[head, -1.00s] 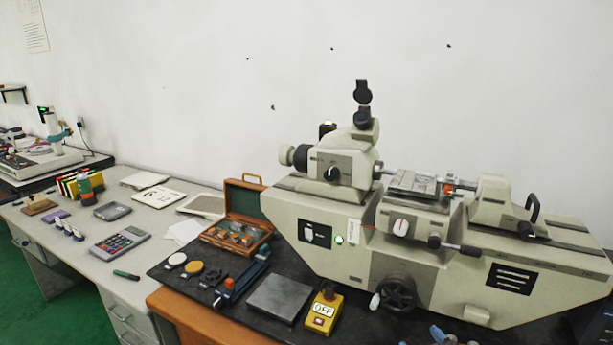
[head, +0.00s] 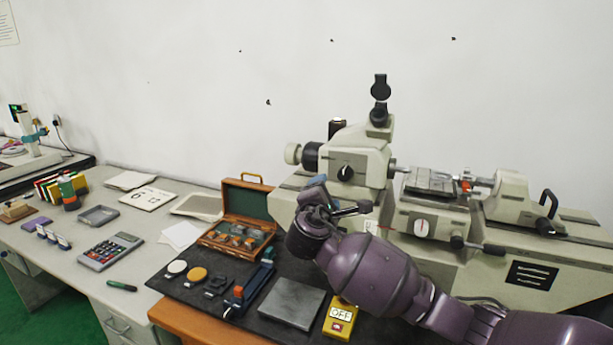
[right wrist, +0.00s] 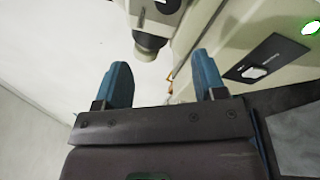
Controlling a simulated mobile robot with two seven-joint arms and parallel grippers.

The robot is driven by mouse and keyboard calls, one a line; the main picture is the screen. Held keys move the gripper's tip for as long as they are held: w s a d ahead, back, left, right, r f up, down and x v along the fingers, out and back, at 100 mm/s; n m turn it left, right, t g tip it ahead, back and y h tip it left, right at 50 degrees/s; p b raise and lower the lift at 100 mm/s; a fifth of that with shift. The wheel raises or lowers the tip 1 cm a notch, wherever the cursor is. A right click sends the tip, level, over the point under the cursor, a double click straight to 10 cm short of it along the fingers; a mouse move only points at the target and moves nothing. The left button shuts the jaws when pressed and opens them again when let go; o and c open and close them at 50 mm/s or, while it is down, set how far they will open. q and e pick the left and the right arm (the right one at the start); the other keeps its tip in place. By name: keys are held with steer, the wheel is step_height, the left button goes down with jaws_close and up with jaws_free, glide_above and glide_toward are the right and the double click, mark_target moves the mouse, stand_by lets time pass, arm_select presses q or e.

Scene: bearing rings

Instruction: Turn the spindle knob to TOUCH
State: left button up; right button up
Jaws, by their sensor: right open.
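The grey measuring machine (head: 525,258) stands on the right of the bench. Its headstock face has a black knob (head: 345,173) with a light pointer mark. A white dial (head: 421,226) with a red line is lower on the front. No TOUCH lettering is legible, so I cannot tell which is the spindle knob. My right gripper (head: 322,192) is in front of the machine's left part, below the headstock. In the right wrist view its blue fingers (right wrist: 163,82) are apart and empty, with a round machine part (right wrist: 151,45) beyond them. My left gripper is out of view.
A yellow box marked OFF (head: 341,318) and a grey plate (head: 291,303) lie below my right arm. An open wooden case (head: 262,187) is left of the gripper. The switch panel (right wrist: 268,60) and green light (right wrist: 311,27) show at right in the wrist view.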

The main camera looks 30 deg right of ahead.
mark_target(343, 176)
steer(key=shift+n+g+h, duration=0.3)
steer(key=shift+g+h, duration=0.1)
steer(key=shift+g, duration=0.1)
steer(key=x, duration=0.3)
steer(key=s+d+p+x, duration=0.1)
steer(key=x, duration=0.7)
steer(key=shift+s+d+f+p, duration=0.15)
steer(key=shift+s+p, duration=0.1)
steer(key=shift+p, duration=0.1)
steer(key=c, duration=0.9)
